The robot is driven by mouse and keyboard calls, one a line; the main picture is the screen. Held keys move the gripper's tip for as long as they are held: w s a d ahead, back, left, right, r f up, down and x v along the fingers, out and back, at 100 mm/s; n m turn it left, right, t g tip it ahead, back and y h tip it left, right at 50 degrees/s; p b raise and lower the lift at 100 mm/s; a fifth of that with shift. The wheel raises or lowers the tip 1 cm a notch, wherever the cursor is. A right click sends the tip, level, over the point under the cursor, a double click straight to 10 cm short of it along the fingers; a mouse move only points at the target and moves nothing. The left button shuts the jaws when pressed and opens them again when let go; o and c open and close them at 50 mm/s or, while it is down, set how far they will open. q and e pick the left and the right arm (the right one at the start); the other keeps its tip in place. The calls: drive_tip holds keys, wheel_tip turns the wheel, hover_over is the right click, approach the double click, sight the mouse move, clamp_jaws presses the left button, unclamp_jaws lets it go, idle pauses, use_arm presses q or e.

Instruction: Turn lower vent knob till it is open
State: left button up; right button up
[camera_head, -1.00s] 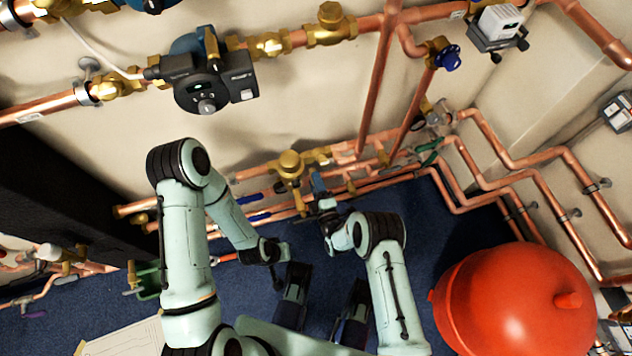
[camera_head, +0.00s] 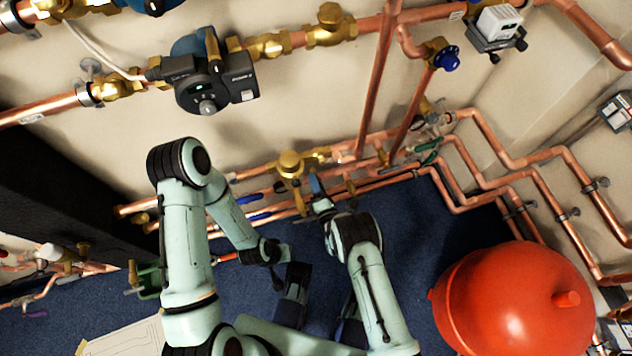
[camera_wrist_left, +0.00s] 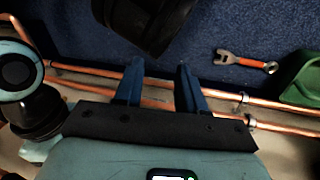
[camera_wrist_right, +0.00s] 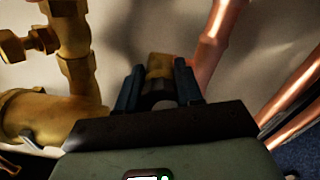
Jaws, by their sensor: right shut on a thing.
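My right gripper (camera_head: 316,186) reaches to the low brass and copper pipework along the wall. In the right wrist view, its blue fingers (camera_wrist_right: 160,90) are closed around a small dark knob (camera_wrist_right: 158,97) with a brass part (camera_wrist_right: 160,65) behind it. The knob's marks are not visible, so I cannot tell how far it is turned. The fingers and arm hide the knob in the head view. My left gripper (camera_wrist_left: 160,82) is open and empty above the floor and low pipes in the left wrist view.
A brass valve body (camera_head: 290,164) stands left of my right gripper. A copper pipe (camera_wrist_right: 218,45) runs close on the right in the right wrist view. A red tank (camera_head: 515,300) stands at right. An orange-handled wrench (camera_wrist_left: 247,62) lies on the blue floor.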

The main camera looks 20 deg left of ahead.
drive_tip(key=shift+d, duration=0.2)
drive_tip(key=o, duration=1)
drive_tip(key=shift+o, duration=0.2)
use_arm(q)
drive_tip(key=s+d+r+g+p, duration=0.1)
drive_tip(key=s+d+r+p, duration=0.1)
drive_tip(key=s, duration=0.3)
drive_tip(key=shift+d+r+g+h+p, duration=0.2)
drive_tip(key=shift+r+g+h+p, duration=0.15)
drive_tip(key=shift+r+p, duration=0.4)
use_arm(e)
drive_tip(key=v, duration=1.3)
use_arm(q)
drive_tip(key=shift+r, duration=0.15)
use_arm(e)
drive_tip(key=shift+s, duration=0.15)
